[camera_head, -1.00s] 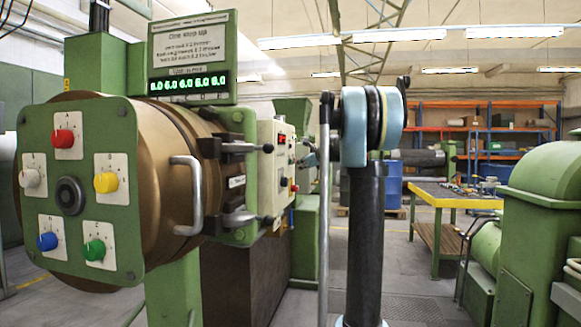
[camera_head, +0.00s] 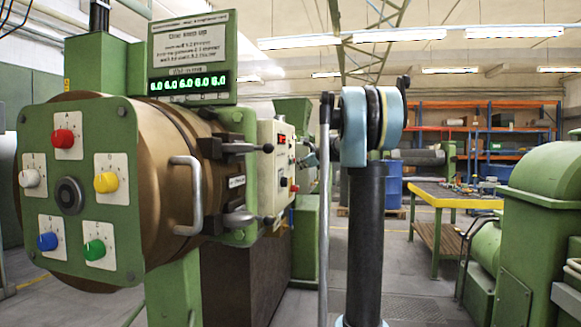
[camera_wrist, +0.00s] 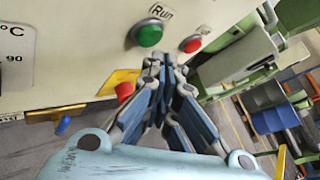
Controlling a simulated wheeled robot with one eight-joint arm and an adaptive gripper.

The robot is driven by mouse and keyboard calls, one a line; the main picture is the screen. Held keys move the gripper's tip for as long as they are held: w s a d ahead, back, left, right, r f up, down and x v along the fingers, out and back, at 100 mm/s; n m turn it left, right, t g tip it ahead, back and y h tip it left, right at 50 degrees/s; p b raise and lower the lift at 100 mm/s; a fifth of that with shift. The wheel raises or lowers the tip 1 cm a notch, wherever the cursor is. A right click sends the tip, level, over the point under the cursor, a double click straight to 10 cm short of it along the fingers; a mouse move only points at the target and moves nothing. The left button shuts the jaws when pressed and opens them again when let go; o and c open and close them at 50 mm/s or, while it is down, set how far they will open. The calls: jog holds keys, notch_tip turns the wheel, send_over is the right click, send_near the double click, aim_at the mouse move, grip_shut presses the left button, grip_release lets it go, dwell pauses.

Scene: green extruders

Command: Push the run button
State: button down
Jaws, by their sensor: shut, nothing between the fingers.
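The green run button (camera_wrist: 147,34) is a round domed button on a pale panel (camera_wrist: 75,45) in the wrist view, with a "Run" label (camera_wrist: 160,12) by it. A red button (camera_wrist: 190,44) sits to its right. My gripper (camera_wrist: 163,60) is shut and empty. Its fingertips are just below and right of the green button in the picture, between it and the red one. I cannot tell how far they are from the panel.
A red knob (camera_wrist: 124,91) on a yellow plate (camera_wrist: 119,80) is left of my fingers. Open floor (camera_head: 420,295) lies to the right.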

jog(key=shift+a, duration=0.1)
jog(key=shift+a, duration=0.3)
jog(key=shift+w+a, duration=0.15)
jog(key=shift+a, duration=0.2)
dwell(1.0)
jog(key=shift+d, duration=0.1)
jog(key=shift+s+d, duration=0.25)
jog(key=shift+d, duration=0.4)
jog(key=shift+d, duration=0.1)
jog(key=d, duration=0.1)
jog(key=s+d, duration=0.1)
jog(key=d, duration=0.2)
jog(key=shift+s+d, duration=0.25)
jog(key=shift+d, duration=0.05)
dwell(0.5)
